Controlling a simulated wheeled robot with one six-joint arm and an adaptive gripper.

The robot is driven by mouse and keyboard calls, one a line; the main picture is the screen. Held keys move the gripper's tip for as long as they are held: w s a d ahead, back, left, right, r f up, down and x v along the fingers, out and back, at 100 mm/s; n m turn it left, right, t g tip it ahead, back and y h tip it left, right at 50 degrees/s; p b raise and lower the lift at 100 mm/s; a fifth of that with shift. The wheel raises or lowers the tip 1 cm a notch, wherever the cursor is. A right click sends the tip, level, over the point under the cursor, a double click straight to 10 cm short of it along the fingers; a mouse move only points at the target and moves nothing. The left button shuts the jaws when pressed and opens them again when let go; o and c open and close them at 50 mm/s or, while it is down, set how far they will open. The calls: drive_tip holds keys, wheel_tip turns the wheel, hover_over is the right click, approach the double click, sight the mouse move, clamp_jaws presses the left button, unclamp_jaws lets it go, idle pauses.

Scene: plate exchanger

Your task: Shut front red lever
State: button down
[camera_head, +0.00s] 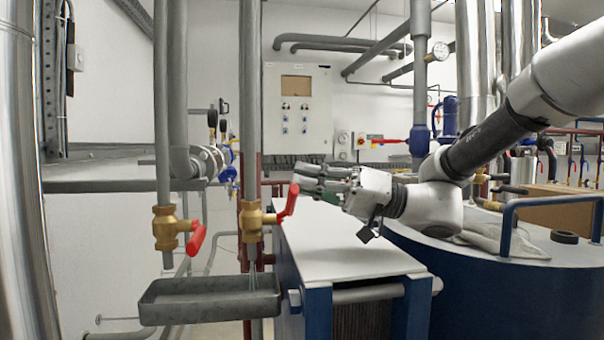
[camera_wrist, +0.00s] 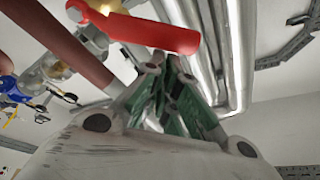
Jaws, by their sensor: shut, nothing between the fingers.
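Two brass valves with red levers sit on vertical grey pipes in the head view. The right red lever (camera_head: 290,202) slants up and to the right from its valve (camera_head: 251,220). The left red lever (camera_head: 196,241) slants downward beside its own valve (camera_head: 165,228). My gripper (camera_head: 300,178) is shut and empty, with its fingertips close to the upper end of the right lever. In the wrist view a red lever (camera_wrist: 150,32) crosses just beyond my fingertips (camera_wrist: 166,62). I cannot tell whether they touch it.
A grey tray (camera_head: 210,310) hangs below the valves, with pale streaks like water falling into it under the right valve. A white-topped blue unit (camera_head: 345,250) stands below my gripper. A blue tank (camera_head: 500,290) with a rail is at right.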

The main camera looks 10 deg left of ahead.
drive_tip(key=shift+s+d+f, duration=0.25)
drive_tip(key=shift+s+f, duration=0.6)
drive_tip(key=shift+s, duration=0.15)
wheel_tip(320, 180, up, 4)
drive_tip(key=w, duration=0.1)
drive_tip(key=w+f+v, duration=0.1)
drive_tip(key=v, duration=0.8)
drive_tip(key=w+a+r+n+g+h, duration=0.1)
drive_tip(key=w+r+n+g+h, duration=0.2)
drive_tip(key=r+n+g+h, duration=0.45)
drive_tip(key=s+a+f+n+t+y, duration=0.1)
drive_tip(key=s+a+f+t, duration=0.1)
drive_tip(key=s+a+f, duration=0.2)
drive_tip(key=shift+s+a+f+t, duration=0.35)
drive_tip(key=shift+a+f, duration=1.4)
drive_tip(key=shift+a, duration=0.6)
